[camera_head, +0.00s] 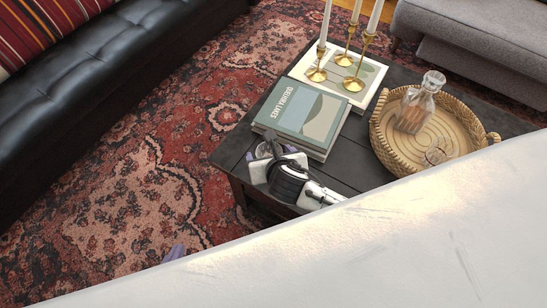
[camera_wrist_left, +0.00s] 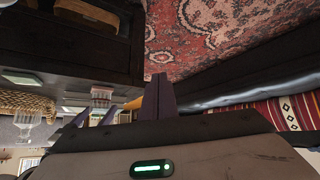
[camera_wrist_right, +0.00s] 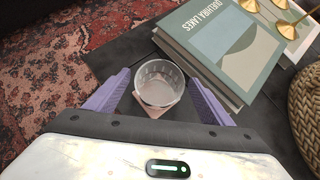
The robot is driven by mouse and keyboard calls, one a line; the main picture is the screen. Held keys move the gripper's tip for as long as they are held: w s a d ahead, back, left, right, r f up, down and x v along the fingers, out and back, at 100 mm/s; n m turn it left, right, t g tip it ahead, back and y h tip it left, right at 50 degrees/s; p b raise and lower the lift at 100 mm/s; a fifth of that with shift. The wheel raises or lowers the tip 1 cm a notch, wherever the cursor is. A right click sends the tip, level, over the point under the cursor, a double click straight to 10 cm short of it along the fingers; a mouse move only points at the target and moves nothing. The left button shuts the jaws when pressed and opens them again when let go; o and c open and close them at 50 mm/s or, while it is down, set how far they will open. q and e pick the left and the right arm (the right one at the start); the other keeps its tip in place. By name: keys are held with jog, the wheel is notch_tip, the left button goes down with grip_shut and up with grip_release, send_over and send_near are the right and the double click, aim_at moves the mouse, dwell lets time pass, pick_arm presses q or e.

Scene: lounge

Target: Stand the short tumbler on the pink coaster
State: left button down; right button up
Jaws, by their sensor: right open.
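The short tumbler (camera_wrist_right: 158,80), a clear ribbed glass, is upright on the dark table in the right wrist view. The pink coaster (camera_wrist_right: 153,111) shows at its near lower edge, and the tumbler appears to stand on it; the glass hides most of the coaster. My right gripper (camera_wrist_right: 158,84) is open, with one purple finger on each side of the tumbler and visible gaps.
Books (camera_head: 303,116) lie close beyond the tumbler. Brass candlesticks (camera_head: 354,83) stand on a flat white book (camera_head: 301,70). A woven tray (camera_head: 385,151) at the right holds a decanter (camera_head: 415,104) and another glass (camera_head: 435,156). A white surface blocks the head view's lower right.

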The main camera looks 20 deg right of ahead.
jog(key=p+v, duration=0.3)
jog(key=v, duration=0.8)
